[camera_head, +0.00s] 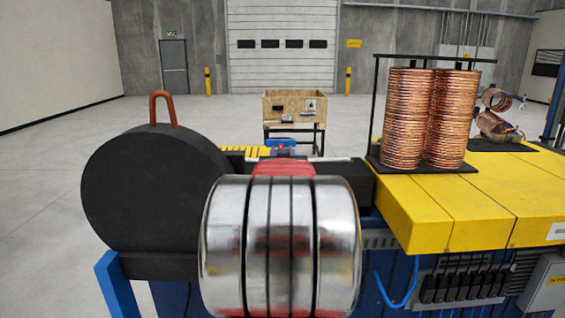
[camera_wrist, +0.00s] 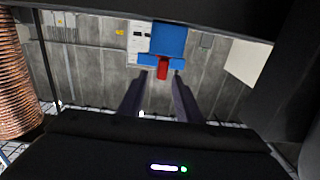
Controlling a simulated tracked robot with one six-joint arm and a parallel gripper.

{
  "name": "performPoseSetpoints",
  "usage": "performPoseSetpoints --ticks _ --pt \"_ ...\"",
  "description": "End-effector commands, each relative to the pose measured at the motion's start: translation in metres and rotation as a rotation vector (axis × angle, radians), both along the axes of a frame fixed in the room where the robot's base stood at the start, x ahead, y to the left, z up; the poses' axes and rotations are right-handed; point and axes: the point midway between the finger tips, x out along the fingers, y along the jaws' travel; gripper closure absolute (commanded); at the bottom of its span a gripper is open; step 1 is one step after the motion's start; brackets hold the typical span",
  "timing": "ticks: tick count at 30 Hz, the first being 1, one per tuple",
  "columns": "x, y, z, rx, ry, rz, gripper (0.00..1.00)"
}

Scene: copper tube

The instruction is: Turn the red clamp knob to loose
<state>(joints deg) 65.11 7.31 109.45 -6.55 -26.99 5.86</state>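The red clamp knob (camera_wrist: 162,69) shows in the wrist view as a short red bar, nearly upright in the picture, in front of a blue clamp block (camera_wrist: 170,40). My gripper (camera_wrist: 161,74) is open. Its two dark fingers point toward the block, and the knob appears in the gap between their tips. I cannot tell whether the tips reach it, and no touch shows. In the head view, a small blue part (camera_head: 281,151) with a tiny red spot shows beyond my arm. My gripper is hidden there.
Copper coils (camera_head: 403,118) stand on the yellow machine top (camera_head: 480,205) at right in the head view. A large black disc (camera_head: 140,190) with a copper loop (camera_head: 162,108) is at left. A wooden crate (camera_head: 294,106) stands farther back. The floor at far left is clear.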

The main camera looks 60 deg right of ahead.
Motion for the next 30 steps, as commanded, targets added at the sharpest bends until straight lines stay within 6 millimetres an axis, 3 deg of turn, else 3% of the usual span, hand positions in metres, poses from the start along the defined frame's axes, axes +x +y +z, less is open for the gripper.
performPoseSetpoints --ticks 18,30 --pt "-0.034 0.066 0.001 -0.002 0.0 0.0 0.69" --pt "-0.037 0.074 0.0 -0.001 0.0 0.0 0.69"
